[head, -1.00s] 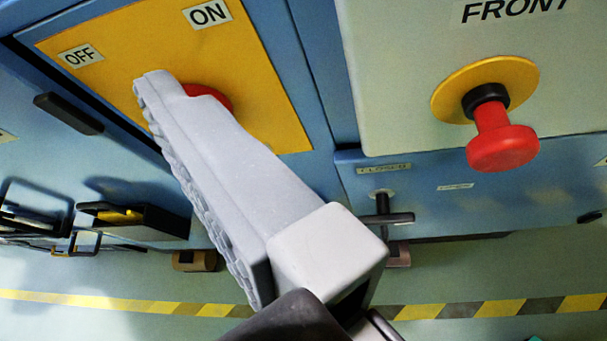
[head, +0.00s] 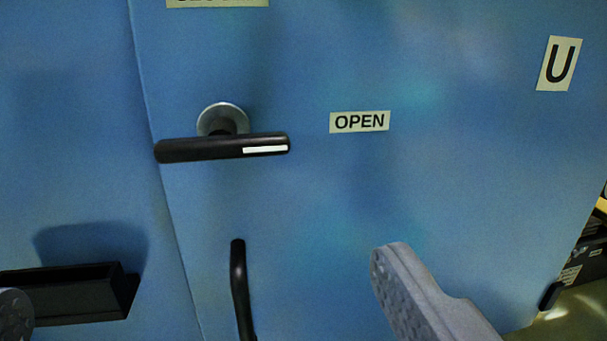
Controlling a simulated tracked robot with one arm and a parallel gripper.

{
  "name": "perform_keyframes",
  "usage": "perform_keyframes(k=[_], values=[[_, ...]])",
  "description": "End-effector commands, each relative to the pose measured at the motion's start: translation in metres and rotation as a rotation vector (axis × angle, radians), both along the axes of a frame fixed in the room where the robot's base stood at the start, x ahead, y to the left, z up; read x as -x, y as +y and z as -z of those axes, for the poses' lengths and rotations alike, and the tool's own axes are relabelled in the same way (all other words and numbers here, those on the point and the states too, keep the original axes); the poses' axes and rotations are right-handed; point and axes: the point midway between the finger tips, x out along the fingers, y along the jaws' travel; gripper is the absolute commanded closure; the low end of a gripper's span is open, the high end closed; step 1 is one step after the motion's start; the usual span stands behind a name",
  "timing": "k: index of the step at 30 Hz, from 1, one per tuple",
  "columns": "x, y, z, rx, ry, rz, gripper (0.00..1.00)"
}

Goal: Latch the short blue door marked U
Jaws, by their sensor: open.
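The blue door (head: 450,200) marked U fills most of the head view, with its U label (head: 559,63) at the upper right. Its black lever handle (head: 222,148) sits on a round metal mount near the door's left edge. The lever lies about level, with its white-striped end pointing right toward the OPEN label (head: 359,122). A second label above the lever is cut off by the frame top. My gripper (head: 203,278) is open and empty below the lever. One grey finger shows at the lower right; the other shows only as a tip at the lower left edge.
A black vertical pull bar (head: 241,290) stands out from the door below the lever, between my fingers. A black open holder (head: 70,292) is on the blue panel at the left. The door's right edge shows dark equipment and floor beyond.

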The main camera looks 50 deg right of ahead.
Motion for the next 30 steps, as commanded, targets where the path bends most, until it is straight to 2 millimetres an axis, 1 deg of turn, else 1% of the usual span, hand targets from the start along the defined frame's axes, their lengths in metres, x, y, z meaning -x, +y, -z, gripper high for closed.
perform_keyframes(k=[5,21,25,30], values=[[-0.012,-0.01,0.001,-0.002,-0.002,0.005,0.02],[-0.074,-0.055,0.001,-0.002,-0.004,0.004,0.02],[-0.088,-0.066,0.002,-0.004,0.0,0.004,0.02],[-0.102,-0.075,0.001,-0.004,-0.001,0.002,0.02]])
